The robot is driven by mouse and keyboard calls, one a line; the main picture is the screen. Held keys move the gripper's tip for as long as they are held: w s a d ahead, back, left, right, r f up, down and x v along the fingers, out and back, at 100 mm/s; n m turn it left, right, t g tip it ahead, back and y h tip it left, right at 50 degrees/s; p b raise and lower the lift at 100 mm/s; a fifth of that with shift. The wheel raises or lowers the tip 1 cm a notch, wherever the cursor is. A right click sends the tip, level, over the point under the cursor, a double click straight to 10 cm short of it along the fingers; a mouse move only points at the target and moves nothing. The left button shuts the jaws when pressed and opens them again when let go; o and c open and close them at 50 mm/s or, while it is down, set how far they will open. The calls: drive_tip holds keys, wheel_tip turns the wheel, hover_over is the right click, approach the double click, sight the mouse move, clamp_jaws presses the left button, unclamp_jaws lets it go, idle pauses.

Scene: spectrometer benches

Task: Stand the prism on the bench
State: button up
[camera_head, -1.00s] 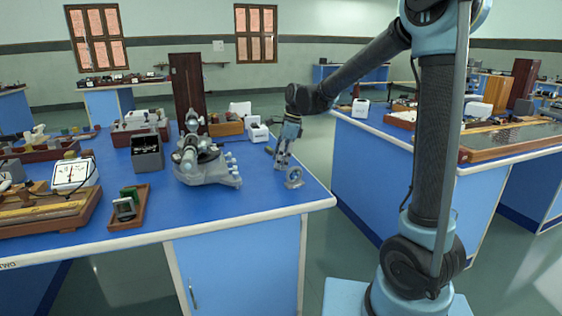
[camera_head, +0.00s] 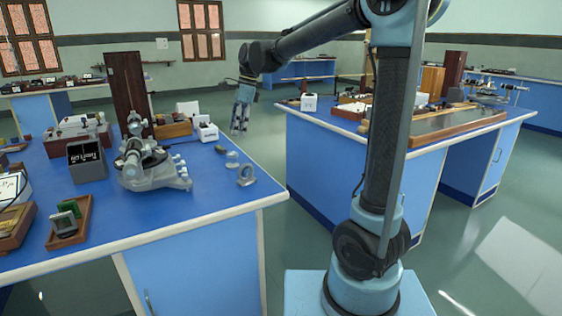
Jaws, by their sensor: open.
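A small clear, glassy piece (camera_head: 232,157), which looks like the prism, is on the blue bench (camera_head: 215,197) near its right end. It is too small to tell whether it stands upright or lies on a face. A grey ring-shaped holder (camera_head: 246,176) stands just in front of it. My gripper (camera_head: 239,131) is open with its fingers pointing down and nothing visible between them. It shows beyond the glassy piece, near the bench's right edge, and apart from it.
A grey spectrometer (camera_head: 148,170) stands left of the glassy piece. A small dark item (camera_head: 220,149) lies behind the piece, and a white box (camera_head: 207,132) stands farther back. A wooden tray (camera_head: 70,222) is at front left. Clear floor separates this bench from another bench (camera_head: 335,155) on the right.

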drive_tip(key=s+d+f+n+t, duration=0.1)
drive_tip(key=s+d+f+n, duration=0.15)
drive_tip(key=d, duration=0.55)
drive_tip(key=s+d+f+n, duration=0.15)
drive_tip(key=s+d, duration=0.25)
drive_tip(key=d, duration=0.4)
drive_tip(key=s+d+f+n+t, duration=0.1)
drive_tip(key=s+d+n, duration=0.2)
drive_tip(key=d, duration=0.5)
drive_tip(key=s+d+f+n+t+h, duration=0.1)
drive_tip(key=s+d+f+n+h, duration=0.1)
drive_tip(key=s+d+f+n, duration=0.5)
drive_tip(key=shift+s+d+f+n+h, duration=0.3)
drive_tip(key=shift+s+d+f+h, duration=0.1)
drive_tip(key=shift+s+d+f, duration=3.1)
drive_tip(key=shift+s+a+f, duration=0.2)
drive_tip(key=shift+s+a, duration=0.1)
drive_tip(key=shift+s, duration=0.1)
